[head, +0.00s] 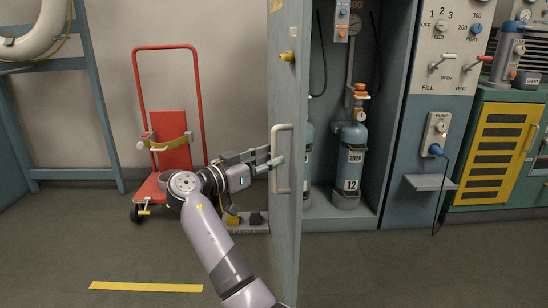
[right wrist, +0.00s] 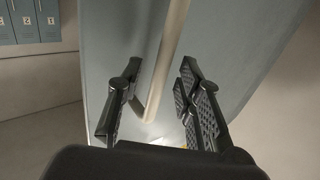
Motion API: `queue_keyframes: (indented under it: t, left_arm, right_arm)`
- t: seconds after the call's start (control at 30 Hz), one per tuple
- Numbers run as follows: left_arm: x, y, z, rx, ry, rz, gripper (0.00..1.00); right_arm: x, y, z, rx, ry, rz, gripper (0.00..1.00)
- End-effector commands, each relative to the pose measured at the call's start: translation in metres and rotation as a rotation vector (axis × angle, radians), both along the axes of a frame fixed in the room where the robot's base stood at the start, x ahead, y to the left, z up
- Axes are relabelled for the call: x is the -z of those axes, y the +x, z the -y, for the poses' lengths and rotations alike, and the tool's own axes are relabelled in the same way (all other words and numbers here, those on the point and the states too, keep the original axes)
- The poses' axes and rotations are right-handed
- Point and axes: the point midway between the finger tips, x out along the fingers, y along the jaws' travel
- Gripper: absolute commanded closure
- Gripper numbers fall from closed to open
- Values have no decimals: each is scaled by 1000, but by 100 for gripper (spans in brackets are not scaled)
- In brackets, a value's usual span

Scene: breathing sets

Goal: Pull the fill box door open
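The fill box door (head: 288,80) is a tall grey-blue panel. It stands swung well open, nearly edge-on in the head view, and its inner cabinet shows to the right. A pale bar handle (head: 283,160) runs upright on its face. My right gripper (head: 271,160) is at the handle's middle. In the right wrist view its two dark fingers (right wrist: 160,85) are spread, with the handle (right wrist: 165,65) between them, closer to the left finger; a gap shows on the right. Whether a finger touches the bar is unclear. My left gripper is out of view.
Inside the fill box, a blue cylinder (head: 350,160) stands upright, with another partly hidden by the door. A red hand cart (head: 171,125) stands at the wall, left of my right arm. A control panel (head: 440,50) adjoins the cabinet.

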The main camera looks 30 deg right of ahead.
Motion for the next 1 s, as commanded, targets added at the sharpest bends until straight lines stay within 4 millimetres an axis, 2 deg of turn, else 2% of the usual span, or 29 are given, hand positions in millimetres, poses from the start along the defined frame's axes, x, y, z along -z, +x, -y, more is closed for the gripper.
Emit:
queue_keyframes:
  t: [0.2, 0.43, 0.6, 1.0]
  left_arm:
    - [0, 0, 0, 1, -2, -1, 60]
    - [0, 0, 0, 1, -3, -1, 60]
    - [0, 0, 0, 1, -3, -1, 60]
    - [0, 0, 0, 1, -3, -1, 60]
  right_arm:
    - [0, -7, -49, -4, 1, 0, 67]
    - [0, -14, -86, -2, 2, -1, 67]
    - [0, -16, -97, 0, 0, 0, 67]
    - [0, -16, -97, 0, 0, 0, 67]
